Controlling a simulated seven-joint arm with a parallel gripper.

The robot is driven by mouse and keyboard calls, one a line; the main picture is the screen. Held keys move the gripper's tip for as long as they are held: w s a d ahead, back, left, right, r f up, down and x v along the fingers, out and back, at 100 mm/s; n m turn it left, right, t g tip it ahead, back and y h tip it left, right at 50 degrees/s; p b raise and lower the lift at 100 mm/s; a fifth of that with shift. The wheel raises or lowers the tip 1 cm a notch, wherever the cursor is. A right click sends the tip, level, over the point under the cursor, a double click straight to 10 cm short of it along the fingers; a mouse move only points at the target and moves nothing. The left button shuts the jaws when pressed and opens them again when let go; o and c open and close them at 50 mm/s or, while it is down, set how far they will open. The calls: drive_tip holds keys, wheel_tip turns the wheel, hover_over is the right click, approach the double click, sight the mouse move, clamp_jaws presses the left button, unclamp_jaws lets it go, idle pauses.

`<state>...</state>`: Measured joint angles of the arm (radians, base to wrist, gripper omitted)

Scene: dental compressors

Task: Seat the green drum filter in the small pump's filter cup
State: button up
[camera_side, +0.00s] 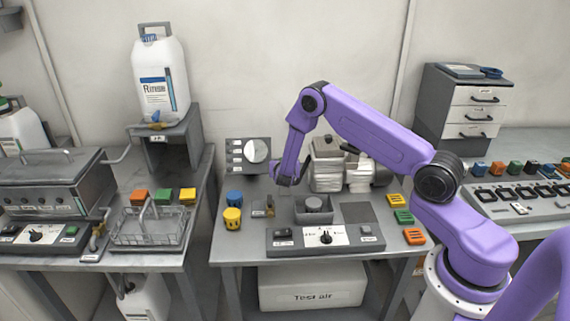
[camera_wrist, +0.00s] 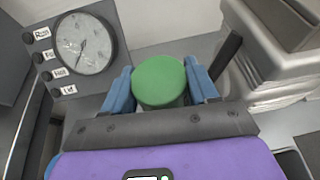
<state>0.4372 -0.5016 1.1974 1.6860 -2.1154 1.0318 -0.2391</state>
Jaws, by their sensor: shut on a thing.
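The green drum filter (camera_wrist: 159,81) is between the blue fingers of my gripper (camera_wrist: 160,88) in the wrist view, its round flat top facing the camera. My gripper is shut on it. In the side view my gripper (camera_side: 285,180) hangs above the back of the middle bench, in front of the gauge panel; the green filter cannot be made out there. A grey square housing with a dark round piece in it (camera_side: 313,203) stands on the bench to the right and nearer; I cannot tell whether this is the small pump's filter cup.
A panel with a round gauge (camera_side: 256,150) stands behind my gripper; the gauge also shows in the wrist view (camera_wrist: 84,45). A pale ribbed machine (camera_side: 327,165) is close on the right. Blue and yellow drums (camera_side: 233,207) stand at left. A control panel (camera_side: 325,238) lines the front.

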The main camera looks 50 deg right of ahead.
drive_tip(key=shift+f, duration=0.45)
drive_tip(key=o, duration=0.8)
drive_tip(key=shift+c, duration=0.2)
drive_tip(key=v, duration=1.1)
idle(0.4)
